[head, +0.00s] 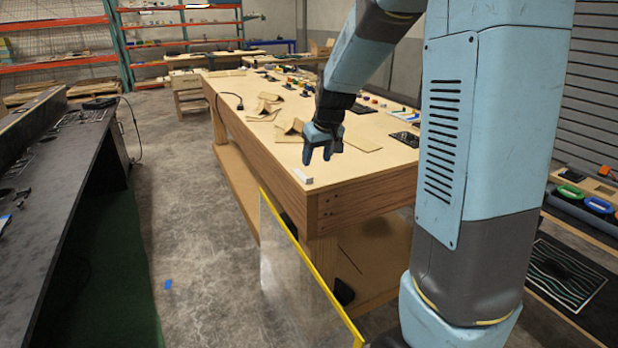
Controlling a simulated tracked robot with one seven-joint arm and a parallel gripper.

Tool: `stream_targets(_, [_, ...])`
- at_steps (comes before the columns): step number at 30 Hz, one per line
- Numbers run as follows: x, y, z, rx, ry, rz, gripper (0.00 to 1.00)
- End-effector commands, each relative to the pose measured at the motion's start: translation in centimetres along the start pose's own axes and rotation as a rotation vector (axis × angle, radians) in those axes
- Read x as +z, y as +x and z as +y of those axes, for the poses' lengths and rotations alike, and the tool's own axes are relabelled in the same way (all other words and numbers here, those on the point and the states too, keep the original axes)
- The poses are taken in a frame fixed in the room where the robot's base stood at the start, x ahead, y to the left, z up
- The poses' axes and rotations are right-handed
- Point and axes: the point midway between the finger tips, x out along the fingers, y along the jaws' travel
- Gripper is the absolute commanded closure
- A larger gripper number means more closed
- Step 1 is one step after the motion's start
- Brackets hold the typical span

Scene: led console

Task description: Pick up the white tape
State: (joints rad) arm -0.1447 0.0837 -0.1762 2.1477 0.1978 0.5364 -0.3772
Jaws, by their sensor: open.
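A small white block-like item (302,176), which looks like the white tape, lies at the near left corner of the wooden table (355,180). It is too small to make out in detail. My gripper (319,157) points down above the table, just behind and slightly right of the white item in the picture. Its fingers are apart and nothing shows between them. I cannot tell its exact height over the tabletop.
Several small parts line the table's far side. A yellow-edged clear panel (300,270) leans at the table's front. A dark bench (60,190) stands left, across open floor (190,220).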

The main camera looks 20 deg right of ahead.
Motion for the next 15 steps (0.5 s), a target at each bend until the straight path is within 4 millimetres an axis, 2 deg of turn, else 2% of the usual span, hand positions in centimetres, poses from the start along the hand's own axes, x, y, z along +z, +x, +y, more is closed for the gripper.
stream_targets(1, [0.1,0.9,0.0,0.0,0.001,-0.003,0.44])
stream_targets(6, [0.1,3.0,0.0,0.0,0.001,-0.002,0.44])
stream_targets(15, [-0.1,4.7,-0.1,0.0,0.001,-0.002,0.44])
